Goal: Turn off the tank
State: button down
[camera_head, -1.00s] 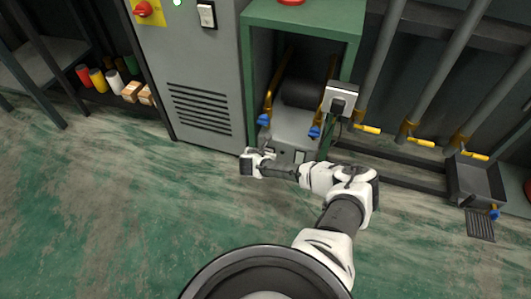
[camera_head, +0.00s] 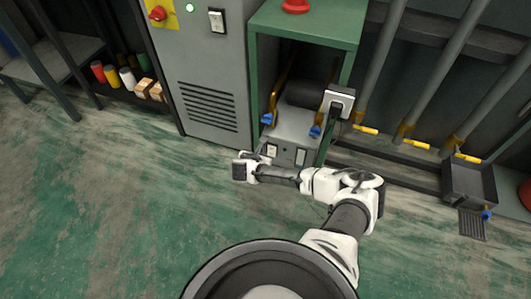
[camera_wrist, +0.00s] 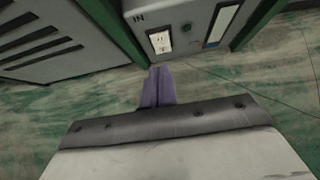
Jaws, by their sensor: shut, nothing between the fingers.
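A dark cylinder (camera_head: 305,93) lies on a grey unit (camera_head: 292,124) inside a green frame; I cannot tell whether it is the tank. Brass pipes with blue valve handles (camera_head: 267,118) (camera_head: 316,131) stand at either side of it. A red rounded object (camera_head: 525,192), cut off at the right edge, may also be a tank. My gripper (camera_head: 268,150) is low in front of the grey unit. In the wrist view its purple fingers (camera_wrist: 157,82) are together and empty, pointing toward a white socket-like panel (camera_wrist: 160,42) beside the label "IN". Any contact is unclear.
A grey cabinet (camera_head: 208,75) with a red knob (camera_head: 158,14) and white switch (camera_head: 217,20) stands to the left. Pipes with yellow handles (camera_head: 416,144) and a dark open box (camera_head: 470,182) are at right. The green floor (camera_head: 120,200) is clear at left.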

jog(key=shift+s+a+r+p, duration=0.2)
jog(key=shift+s+r, duration=0.25)
jog(key=shift+r, duration=0.2)
jog(key=shift+s+a+r+p, duration=0.15)
jog(key=shift+s+r, duration=0.25)
jog(key=shift+r, duration=0.25)
jog(key=shift+d, duration=0.1)
